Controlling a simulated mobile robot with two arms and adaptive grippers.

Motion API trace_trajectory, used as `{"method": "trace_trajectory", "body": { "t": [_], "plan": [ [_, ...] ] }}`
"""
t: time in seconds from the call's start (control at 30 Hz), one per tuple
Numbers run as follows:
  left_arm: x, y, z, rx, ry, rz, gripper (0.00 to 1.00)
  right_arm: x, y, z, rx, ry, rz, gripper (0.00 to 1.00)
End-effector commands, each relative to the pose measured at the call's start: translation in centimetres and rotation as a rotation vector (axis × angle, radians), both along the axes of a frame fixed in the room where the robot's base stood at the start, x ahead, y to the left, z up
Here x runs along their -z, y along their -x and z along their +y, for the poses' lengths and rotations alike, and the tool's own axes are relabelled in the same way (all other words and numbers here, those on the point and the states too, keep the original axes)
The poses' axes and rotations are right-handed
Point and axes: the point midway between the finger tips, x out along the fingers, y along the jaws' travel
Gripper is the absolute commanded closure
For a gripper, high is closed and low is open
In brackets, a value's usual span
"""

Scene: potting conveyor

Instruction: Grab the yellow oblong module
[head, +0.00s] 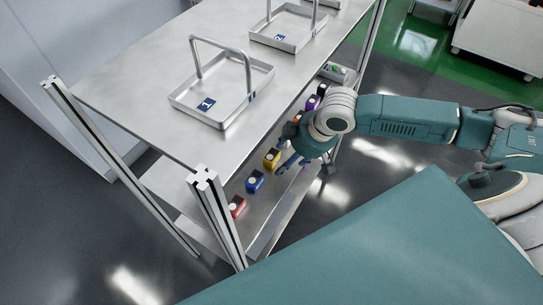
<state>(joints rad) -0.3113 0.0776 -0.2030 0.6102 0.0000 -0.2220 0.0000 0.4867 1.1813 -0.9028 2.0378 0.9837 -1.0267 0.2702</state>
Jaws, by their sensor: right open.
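The yellow oblong module (271,160) lies on the lower shelf, in a row of small coloured modules. It has a dark patch and a pale round spot on it. My right gripper (288,163) reaches in from the right under the upper shelf. Its blue-grey fingers are apart and empty, just right of the yellow module. I cannot tell whether a finger touches it. My left gripper is not in view.
A blue module (255,182) and a red module (237,206) lie nearer; a purple module (312,103) lies farther back. The upper shelf (130,85) overhangs the row and carries wire-handled trays (222,113). A metal post (215,215) stands at the near corner.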

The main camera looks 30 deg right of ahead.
Motion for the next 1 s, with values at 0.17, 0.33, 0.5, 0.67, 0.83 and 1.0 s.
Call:
{"method": "trace_trajectory", "body": {
  "t": [0.17, 0.33, 0.5, 0.67, 0.83, 1.0],
  "plan": [
    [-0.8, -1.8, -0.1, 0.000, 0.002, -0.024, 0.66, -0.3, -2.7, 1.7, -0.001, -0.004, -0.003, 0.38],
    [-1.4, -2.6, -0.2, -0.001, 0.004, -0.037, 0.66, 0.3, -4.1, 2.6, -0.001, -0.001, 0.003, 0.38],
    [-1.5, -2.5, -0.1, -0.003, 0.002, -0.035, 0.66, 1.1, -4.3, 2.6, -0.002, 0.001, 0.000, 0.38],
    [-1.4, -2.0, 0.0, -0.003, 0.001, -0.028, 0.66, 1.1, -4.3, 2.6, -0.002, 0.001, 0.000, 0.42],
    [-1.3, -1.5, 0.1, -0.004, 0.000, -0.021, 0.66, 1.1, -4.3, 2.6, -0.001, 0.000, 0.000, 0.75],
    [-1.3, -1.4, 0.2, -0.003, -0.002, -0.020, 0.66, 1.1, -4.3, 2.6, -0.001, -0.001, -0.001, 0.91]
  ]
}}
